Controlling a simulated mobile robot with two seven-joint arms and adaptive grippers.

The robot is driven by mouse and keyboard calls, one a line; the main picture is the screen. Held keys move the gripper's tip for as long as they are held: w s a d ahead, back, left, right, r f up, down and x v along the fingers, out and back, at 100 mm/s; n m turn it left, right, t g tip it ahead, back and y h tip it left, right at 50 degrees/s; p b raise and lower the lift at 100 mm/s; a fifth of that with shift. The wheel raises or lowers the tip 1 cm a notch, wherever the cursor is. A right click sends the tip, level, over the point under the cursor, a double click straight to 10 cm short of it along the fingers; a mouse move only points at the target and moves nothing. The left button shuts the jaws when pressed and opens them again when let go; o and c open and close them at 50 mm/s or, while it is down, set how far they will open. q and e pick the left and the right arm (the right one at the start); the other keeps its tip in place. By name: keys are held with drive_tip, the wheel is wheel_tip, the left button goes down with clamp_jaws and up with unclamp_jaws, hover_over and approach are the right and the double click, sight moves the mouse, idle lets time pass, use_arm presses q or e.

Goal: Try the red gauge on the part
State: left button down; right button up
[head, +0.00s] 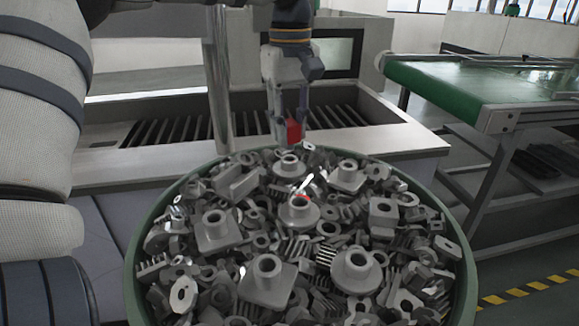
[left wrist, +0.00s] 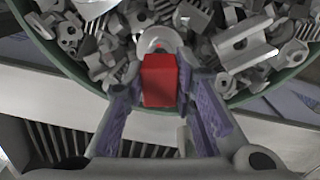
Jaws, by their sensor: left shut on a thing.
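My left gripper (head: 289,122) hangs above the far part of the round green bin. It is shut on the red gauge (head: 294,132), a small red block. In the left wrist view the gauge (left wrist: 160,80) sits between the two fingertips of my left gripper (left wrist: 162,88). In the head view a flanged grey part (head: 299,211) with a bored boss and a red mark lies mid-heap; I cannot tell whether these are the same part. My right gripper is out of view.
The green bin (head: 467,285) is full of loose grey metal parts, several with bored bosses. A tank with a slatted inside (head: 170,131) stands behind it. A metal post (head: 219,80) rises behind the bin's far rim. A green conveyor (head: 460,82) stands at the right.

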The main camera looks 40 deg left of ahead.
use_arm(q)
drive_tip(key=shift+r, duration=0.3)
drive_tip(key=shift+r, duration=2)
